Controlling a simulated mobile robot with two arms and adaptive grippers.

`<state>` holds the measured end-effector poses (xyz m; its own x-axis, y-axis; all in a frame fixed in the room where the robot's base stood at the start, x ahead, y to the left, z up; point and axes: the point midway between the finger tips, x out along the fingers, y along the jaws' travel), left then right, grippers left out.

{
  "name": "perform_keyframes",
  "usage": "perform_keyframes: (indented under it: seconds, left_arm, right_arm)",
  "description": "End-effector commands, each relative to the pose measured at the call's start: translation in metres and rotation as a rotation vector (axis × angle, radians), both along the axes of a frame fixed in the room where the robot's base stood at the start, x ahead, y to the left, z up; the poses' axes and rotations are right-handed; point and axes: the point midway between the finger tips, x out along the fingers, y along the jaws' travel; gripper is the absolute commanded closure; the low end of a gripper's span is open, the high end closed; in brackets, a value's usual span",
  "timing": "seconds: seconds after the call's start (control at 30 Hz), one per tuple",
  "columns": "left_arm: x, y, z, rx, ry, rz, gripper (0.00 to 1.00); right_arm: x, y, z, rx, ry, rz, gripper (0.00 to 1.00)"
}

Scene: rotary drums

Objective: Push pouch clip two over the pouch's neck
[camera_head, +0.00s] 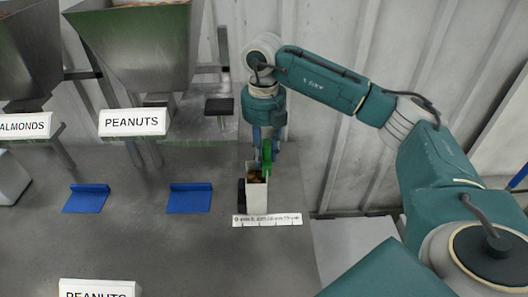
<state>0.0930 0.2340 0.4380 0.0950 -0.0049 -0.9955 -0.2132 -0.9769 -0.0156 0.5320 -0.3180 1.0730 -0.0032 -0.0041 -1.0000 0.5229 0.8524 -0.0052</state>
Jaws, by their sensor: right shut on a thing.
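My right gripper (266,136) points down at the right end of the table, shut on a small green clip (267,152). A white upright pouch (257,196) stands just below and in front of the clip in the picture, with brown contents showing at its open top. The clip is at the pouch's back upper edge. I cannot tell whether it touches the neck or sits around it. The gripper's fingertips are small and partly hidden by the clip. My left gripper is not in view.
A black part (241,194) stands against the pouch's left side. A printed white strip (267,220) lies in front. Two blue angled pieces (189,198) (86,198) are to the left. Metal hoppers (135,50) with a PEANUTS sign (133,122) stand behind. The table (190,250) is largely clear in front.

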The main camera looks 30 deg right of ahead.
Motion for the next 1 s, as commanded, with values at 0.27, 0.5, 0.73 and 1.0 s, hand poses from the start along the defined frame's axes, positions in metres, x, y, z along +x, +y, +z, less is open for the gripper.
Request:
perform_keyframes:
  seconds: [0.27, 0.5, 0.73, 1.0]
  left_arm:
    - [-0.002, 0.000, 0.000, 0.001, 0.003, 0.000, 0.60]
    - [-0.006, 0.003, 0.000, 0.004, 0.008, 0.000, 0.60]
    - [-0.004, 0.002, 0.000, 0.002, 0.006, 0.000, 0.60]
    - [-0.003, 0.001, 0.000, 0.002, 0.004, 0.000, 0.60]
  right_arm:
    - [0.000, 0.000, 0.000, 0.000, 0.000, 0.000, 0.50]
    - [0.000, 0.000, 0.004, 0.000, -0.001, 0.000, 0.50]
    - [0.002, 0.001, 0.041, 0.001, -0.005, 0.001, 0.50]
    - [0.001, 0.000, 0.098, -0.001, -0.003, 0.000, 0.50]
